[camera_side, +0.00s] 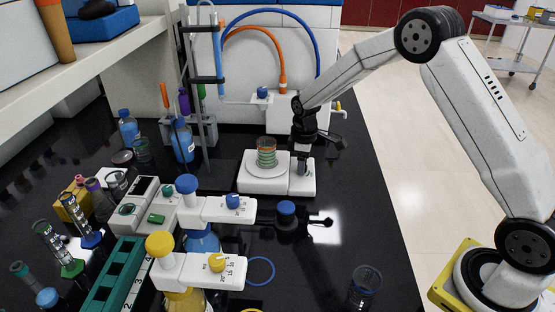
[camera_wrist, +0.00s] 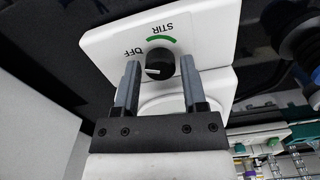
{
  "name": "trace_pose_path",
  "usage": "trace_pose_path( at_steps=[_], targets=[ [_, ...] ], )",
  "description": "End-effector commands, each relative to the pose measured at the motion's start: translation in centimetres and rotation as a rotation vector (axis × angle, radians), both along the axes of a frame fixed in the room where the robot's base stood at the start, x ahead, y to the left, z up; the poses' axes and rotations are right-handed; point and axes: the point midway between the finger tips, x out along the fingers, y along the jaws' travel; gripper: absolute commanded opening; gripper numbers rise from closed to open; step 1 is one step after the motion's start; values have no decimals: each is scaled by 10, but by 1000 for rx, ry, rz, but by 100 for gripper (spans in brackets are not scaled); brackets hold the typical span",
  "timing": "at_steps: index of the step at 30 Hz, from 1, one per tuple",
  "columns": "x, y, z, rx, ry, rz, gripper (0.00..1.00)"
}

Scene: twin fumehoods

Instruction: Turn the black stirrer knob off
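The white stirrer (camera_side: 262,186) stands on the black bench in the side view, with a glass beaker (camera_side: 267,152) on its round plate. In the wrist view, the black stirrer knob (camera_wrist: 161,59) sits on the white panel (camera_wrist: 215,25), beside the printed words OFF and STIR and a green arc. The knob's white mark points left, on the OFF side, slightly below that word. My gripper (camera_wrist: 159,68) is open, its two fingers on either side of the knob with a gap at each side. In the side view, my gripper (camera_side: 303,160) is over the stirrer's right end and hides the knob.
A blue-capped bottle (camera_side: 187,187) and a yellow-capped bottle (camera_side: 160,245) stand front left. A black item with a blue top (camera_side: 286,209) lies just in front of the stirrer. A blue hose (camera_side: 314,50) and an orange hose (camera_side: 277,60) arch behind. Bench right of the stirrer is clear.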

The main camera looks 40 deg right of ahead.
Motion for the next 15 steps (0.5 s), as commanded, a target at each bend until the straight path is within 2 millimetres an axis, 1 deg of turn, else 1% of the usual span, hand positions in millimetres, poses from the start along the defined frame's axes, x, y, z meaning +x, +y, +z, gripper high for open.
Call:
trace_pose_path(
  at_steps=[4,8,11,15],
  targets=[
    [0,0,2,0,0,-1,54],
    [0,0,11,1,-1,-1,54],
    [0,0,21,0,-2,-1,54],
    [1,0,39,0,-3,0,54]
  ],
)
